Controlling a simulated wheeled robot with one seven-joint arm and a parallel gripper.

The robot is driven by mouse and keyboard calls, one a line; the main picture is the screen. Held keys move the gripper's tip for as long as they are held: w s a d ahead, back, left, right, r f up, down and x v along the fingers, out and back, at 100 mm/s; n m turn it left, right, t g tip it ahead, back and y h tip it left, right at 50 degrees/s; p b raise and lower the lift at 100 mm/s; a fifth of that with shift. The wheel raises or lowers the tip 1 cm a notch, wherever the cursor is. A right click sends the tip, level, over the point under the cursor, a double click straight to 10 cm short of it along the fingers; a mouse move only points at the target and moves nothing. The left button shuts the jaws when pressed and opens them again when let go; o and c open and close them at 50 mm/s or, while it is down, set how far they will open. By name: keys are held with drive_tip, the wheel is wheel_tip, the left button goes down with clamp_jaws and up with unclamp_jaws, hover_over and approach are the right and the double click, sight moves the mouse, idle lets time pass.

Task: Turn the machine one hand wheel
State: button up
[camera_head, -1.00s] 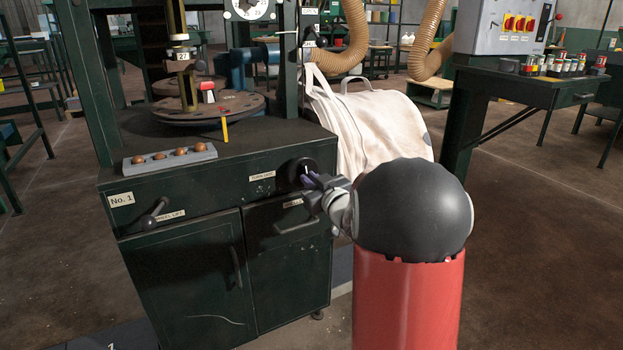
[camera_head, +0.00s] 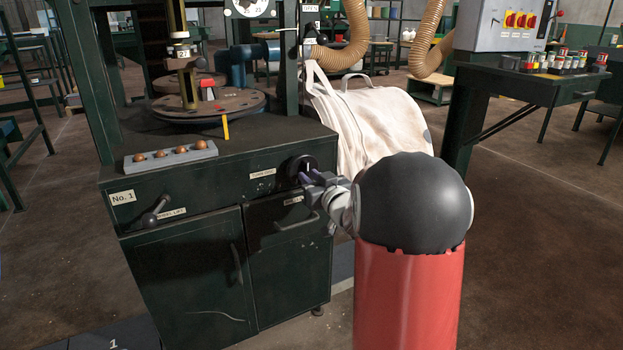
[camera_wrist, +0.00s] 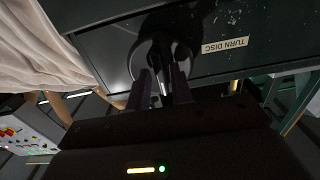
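Machine No. 1 (camera_head: 190,195) is a dark green cabinet with a round disc (camera_head: 215,104) on its top. Its black hand wheel (camera_head: 296,166) is on the front, right of a "TURN DISC" label (camera_head: 262,173). In the wrist view the hand wheel (camera_wrist: 150,52) is just beyond my fingers, with a dark bar across it. My gripper (camera_head: 312,179) is at the wheel's lower right, its fingers pointing at it. In the wrist view my gripper (camera_wrist: 163,88) has its two fingers apart, with a narrow gap. I cannot tell whether they touch the wheel.
A crank handle (camera_head: 152,216) is on the cabinet's left front, and a drawer handle (camera_head: 297,222) is below the wheel. A grey tray with brown balls (camera_head: 170,155) lies on top. A pale bulk bag (camera_head: 370,125) stands behind right. The floor at right is clear.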

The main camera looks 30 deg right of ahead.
drive_tip(key=shift+o, duration=0.8)
drive_tip(key=s, duration=0.7)
drive_tip(key=shift+s+d, duration=0.15)
drive_tip(key=shift+s, duration=0.25)
drive_tip(key=s+a+f+g, duration=0.1)
drive_tip(key=s+a+g, duration=0.5)
drive_tip(key=s+a, duration=0.3)
drive_tip(key=s+a+f+g+p, duration=0.1)
drive_tip(key=s+a+g, duration=0.5)
drive_tip(key=s, duration=1.2)
drive_tip(key=a, duration=0.3)
drive_tip(key=shift+s+a+f+h+p, duration=0.15)
drive_tip(key=shift+a+h+p, duration=0.15)
drive_tip(key=shift+a, duration=0.05)
